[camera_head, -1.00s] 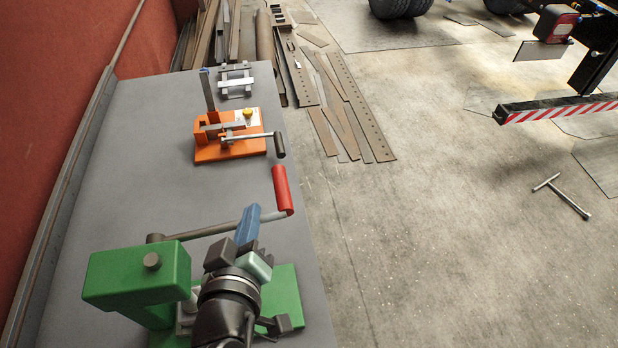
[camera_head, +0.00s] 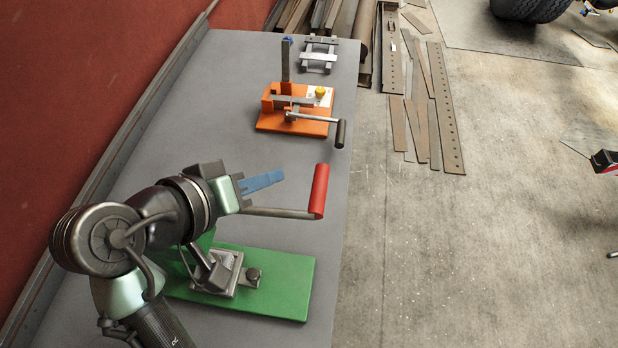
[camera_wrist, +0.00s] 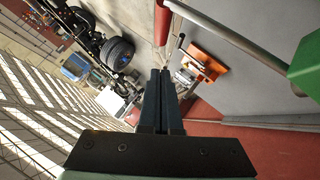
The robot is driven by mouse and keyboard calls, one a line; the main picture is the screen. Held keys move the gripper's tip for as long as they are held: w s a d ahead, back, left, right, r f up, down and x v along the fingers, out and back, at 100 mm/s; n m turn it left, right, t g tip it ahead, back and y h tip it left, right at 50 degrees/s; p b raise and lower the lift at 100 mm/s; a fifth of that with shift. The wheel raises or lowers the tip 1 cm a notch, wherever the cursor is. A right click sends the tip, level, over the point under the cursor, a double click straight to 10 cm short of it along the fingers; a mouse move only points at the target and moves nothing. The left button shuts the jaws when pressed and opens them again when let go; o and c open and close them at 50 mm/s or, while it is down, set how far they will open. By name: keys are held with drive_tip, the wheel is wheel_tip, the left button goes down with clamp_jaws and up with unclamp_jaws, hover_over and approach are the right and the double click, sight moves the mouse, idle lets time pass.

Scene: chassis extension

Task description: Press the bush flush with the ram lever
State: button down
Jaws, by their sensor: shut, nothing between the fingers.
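The press has a green base plate (camera_head: 285,282) on the near part of the bench. Its ram lever (camera_head: 280,212) sticks out to the right and ends in a red grip (camera_head: 319,190) that stands up. A grey metal fixture (camera_head: 222,270) sits on the base plate. I cannot make out the bush. My gripper (camera_head: 282,176) is shut and empty, its blue fingers pointing right, just left of the red grip in the picture. In the wrist view the fingers (camera_wrist: 161,72) are together, with the lever rod (camera_wrist: 225,40) and green press head (camera_wrist: 307,65) to the right.
My arm covers most of the press head in the head view. An orange fixture (camera_head: 267,123) with a dark-handled crank stands farther back, and a small metal frame (camera_head: 320,55) behind it. A red wall (camera_head: 80,100) runs along the left. Bare bench lies between press and orange fixture.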

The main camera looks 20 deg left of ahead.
sight(316, 179)
drive_tip(key=w+d+f, duration=0.1)
drive_tip(key=f, duration=0.1)
drive_tip(key=w+d+f+p, duration=0.1)
drive_tip(key=w+f, duration=0.1)
drive_tip(key=w+d+f, duration=0.1)
drive_tip(key=w+f, duration=0.1)
drive_tip(key=shift+w+f+p, duration=0.1)
drive_tip(key=shift+p, duration=0.3)
drive_tip(key=shift+w+d+f, duration=0.1)
drive_tip(key=shift+d+f, duration=0.05)
drive_tip(key=shift+f, duration=0.2)
drive_tip(key=shift+m+y, duration=0.3)
drive_tip(key=shift+y, duration=0.2)
drive_tip(key=f, duration=0.2)
drive_tip(key=f+b, duration=0.1)
drive_tip(key=d+f+b, duration=0.1)
drive_tip(key=f, duration=0.1)
drive_tip(key=shift+f, duration=0.35)
drive_tip(key=shift+g, duration=0.3)
